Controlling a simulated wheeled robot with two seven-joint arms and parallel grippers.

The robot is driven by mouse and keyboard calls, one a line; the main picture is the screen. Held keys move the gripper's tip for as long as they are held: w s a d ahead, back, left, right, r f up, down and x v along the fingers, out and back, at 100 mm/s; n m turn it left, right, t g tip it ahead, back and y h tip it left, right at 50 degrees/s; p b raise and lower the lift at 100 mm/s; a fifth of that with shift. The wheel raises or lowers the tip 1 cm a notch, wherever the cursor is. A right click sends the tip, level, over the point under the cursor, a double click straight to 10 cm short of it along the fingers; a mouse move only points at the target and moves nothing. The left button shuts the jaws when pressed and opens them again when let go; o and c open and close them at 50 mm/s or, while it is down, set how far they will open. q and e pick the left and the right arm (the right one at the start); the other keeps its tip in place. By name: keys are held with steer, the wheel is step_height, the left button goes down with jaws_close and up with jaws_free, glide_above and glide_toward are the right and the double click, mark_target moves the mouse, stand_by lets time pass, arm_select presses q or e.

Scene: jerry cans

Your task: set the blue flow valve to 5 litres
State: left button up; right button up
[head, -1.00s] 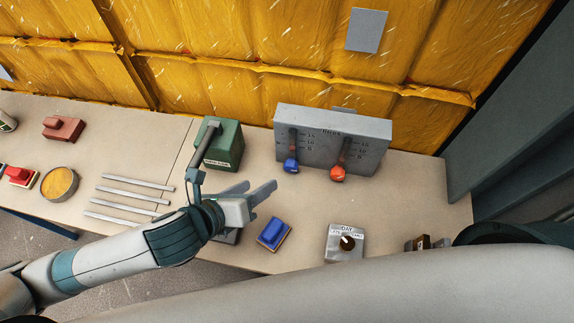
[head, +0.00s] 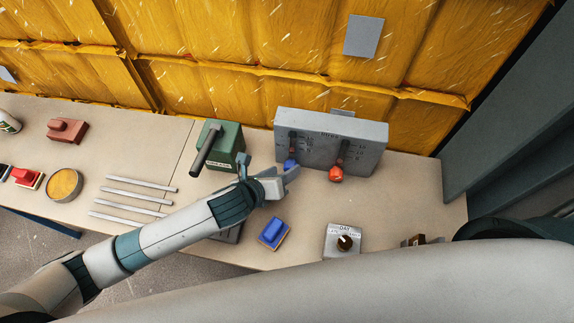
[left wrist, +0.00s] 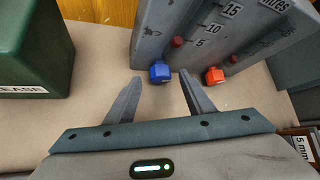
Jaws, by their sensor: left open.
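The grey valve panel (head: 345,132) stands at the back of the bench, with a litre scale marked 5, 10 and 15. Its blue flow valve knob (head: 289,164) sits at the lower left and is partly covered by my gripper. In the left wrist view the blue knob (left wrist: 160,72) is at the bottom of the panel, below the 5 mark, with a small red marker (left wrist: 178,41) above it beside the 5. My left gripper (head: 290,175) is open, its fingertips just short of the blue knob, which lies between them in the wrist view. Contact is not visible.
A red-orange knob (head: 336,174) sits close to the right on the same panel. A green can (head: 225,145) with a grey lever stands left of my gripper. A blue block (head: 273,232) and a grey dial box (head: 342,240) lie in front.

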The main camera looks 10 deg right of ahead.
mark_target(287, 169)
arm_select(q)
steer(key=shift+x, duration=1.7)
steer(key=c, duration=1)
steer(key=shift+c, duration=0.2)
